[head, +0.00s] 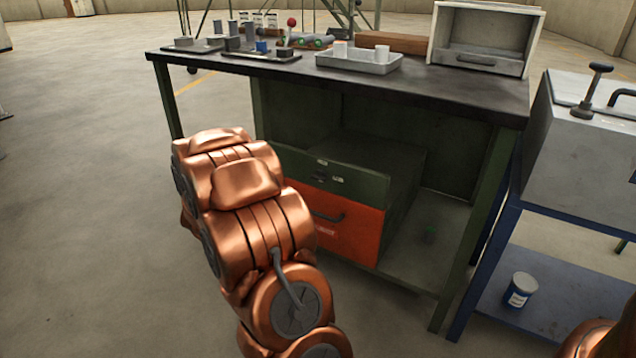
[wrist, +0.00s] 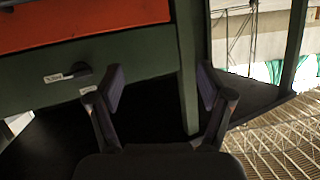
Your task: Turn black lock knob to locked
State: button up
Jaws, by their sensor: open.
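The black lock knob (head: 320,177) is on the green upper front of the cabinet (head: 354,188) under the workbench, between two small white labels. In the wrist view the picture is turned over, and the black knob (wrist: 80,70) shows left of my gripper (wrist: 162,87). One label beside it carries lettering too small to read. My gripper is open and empty, its two dark fingers apart, with the knob outside them. Its left finger is nearest the knob but appears apart from it. In the head view my copper arm hides my gripper.
An orange drawer (head: 335,221) with a dark handle is below the green panel. The workbench (head: 480,92) overhangs the cabinet, with a green leg (head: 472,225) at right. A blue stand (head: 560,285) stands further right. Open floor (head: 90,200) lies left.

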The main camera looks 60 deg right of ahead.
aim_at(316, 179)
jog(key=s+d+m+g+h+b, duration=0.1)
jog(key=s+d, duration=0.2)
jog(key=d, duration=0.2)
jog(key=s+d+m+g+h+b, duration=0.1)
jog(key=s+d+g+h, duration=0.1)
jog(key=d, duration=0.3)
jog(key=s+d+m+g+h+b, duration=0.1)
jog(key=s+d+g+h, duration=0.1)
jog(key=s+d, duration=0.3)
jog(key=shift+d, duration=0.55)
jog(key=shift+d+r+b, duration=0.1)
jog(key=shift+d+b, duration=0.25)
jog(key=shift+d, duration=0.2)
jog(key=c, duration=1.2)
